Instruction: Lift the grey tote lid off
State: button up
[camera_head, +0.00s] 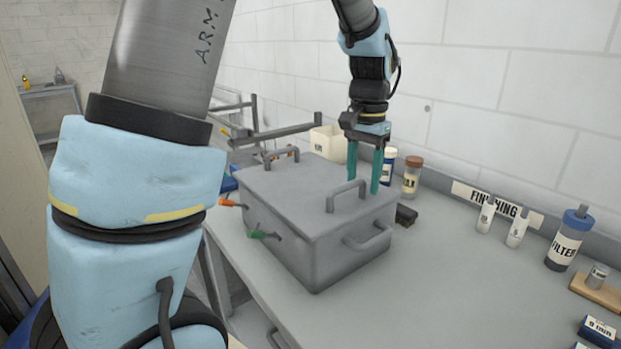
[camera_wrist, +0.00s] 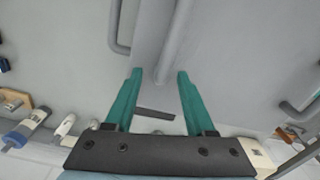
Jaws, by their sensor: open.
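The grey tote (camera_head: 312,260) stands on the bench with its flat grey lid (camera_head: 290,195) on top. The lid has a near-right handle (camera_head: 347,187) and a far-left handle (camera_head: 282,154). My gripper (camera_head: 363,191) points down with its two green fingers apart, over the lid beside the near-right handle. In the wrist view, a grey handle bar (camera_wrist: 176,38) runs down toward the space between the open fingertips (camera_wrist: 159,75). I cannot tell whether the fingers reach around the handle. Nothing is held. A side handle (camera_head: 368,238) sticks out from the tote's right wall.
Bottles (camera_head: 411,176) and a cream bin (camera_head: 328,143) stand behind the tote near the wall. A filter bottle (camera_head: 569,238) and small white bottles (camera_head: 518,228) stand to the right. Orange (camera_head: 229,203) and green (camera_head: 262,235) fittings stick out at the left. The front bench is clear.

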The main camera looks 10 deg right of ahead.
jog(key=shift+f, duration=0.6)
grip_shut()
dwell(1.0)
